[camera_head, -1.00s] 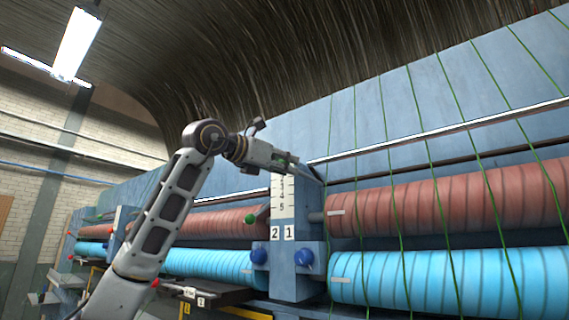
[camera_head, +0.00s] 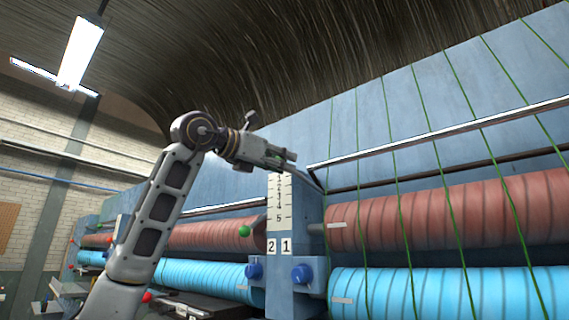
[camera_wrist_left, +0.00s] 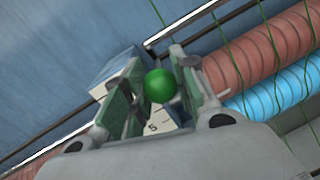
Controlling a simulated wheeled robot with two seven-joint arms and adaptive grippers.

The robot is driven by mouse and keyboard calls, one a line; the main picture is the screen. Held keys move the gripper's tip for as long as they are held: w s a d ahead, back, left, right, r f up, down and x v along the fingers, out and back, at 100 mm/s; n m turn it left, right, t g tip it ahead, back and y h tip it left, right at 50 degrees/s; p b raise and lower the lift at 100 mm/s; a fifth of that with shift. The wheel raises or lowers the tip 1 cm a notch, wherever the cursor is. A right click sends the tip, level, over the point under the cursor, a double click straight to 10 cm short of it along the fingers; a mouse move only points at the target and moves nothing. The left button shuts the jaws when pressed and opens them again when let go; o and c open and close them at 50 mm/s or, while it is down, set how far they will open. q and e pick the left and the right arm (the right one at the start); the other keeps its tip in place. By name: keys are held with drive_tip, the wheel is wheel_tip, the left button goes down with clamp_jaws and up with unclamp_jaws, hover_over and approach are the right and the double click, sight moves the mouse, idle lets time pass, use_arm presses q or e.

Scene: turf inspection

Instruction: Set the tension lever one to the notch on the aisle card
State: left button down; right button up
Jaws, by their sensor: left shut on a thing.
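My left gripper (camera_head: 288,157) is in front of the top of the white numbered scale (camera_head: 280,205) on the blue post. In the left wrist view its fingers are shut on a green ball knob (camera_wrist_left: 160,86), the end of tension lever one. In the head view the gripper hides this knob. A dark rod (camera_head: 315,178) runs from the gripper down toward the post's right side. Digits down to 5 show on the scale; the top is covered. Plates 2 (camera_head: 271,246) and 1 (camera_head: 286,246) sit below. My right gripper is out of view.
Another lever's green knob (camera_head: 244,231) stands left of the post. Blue knobs (camera_head: 302,273) sit low on the post. Red (camera_head: 450,212) and cyan (camera_head: 450,293) rollers flank it, with green strands in front at right. A metal rail (camera_head: 440,132) runs above. I cannot make out an aisle card.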

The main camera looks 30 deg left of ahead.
use_arm(q)
drive_tip(key=shift+w+r+p, duration=0.1)
drive_tip(key=shift+r+p, duration=0.75)
drive_tip(key=shift+r, duration=0.15)
drive_tip(key=shift+a+r, duration=0.1)
drive_tip(key=shift+a, duration=0.1)
drive_tip(key=c, duration=1.4)
unclamp_jaws()
drive_tip(key=shift+c, duration=0.2)
drive_tip(key=o, duration=0.3)
drive_tip(key=shift+d, duration=0.1)
drive_tip(key=shift+o, duration=0.2)
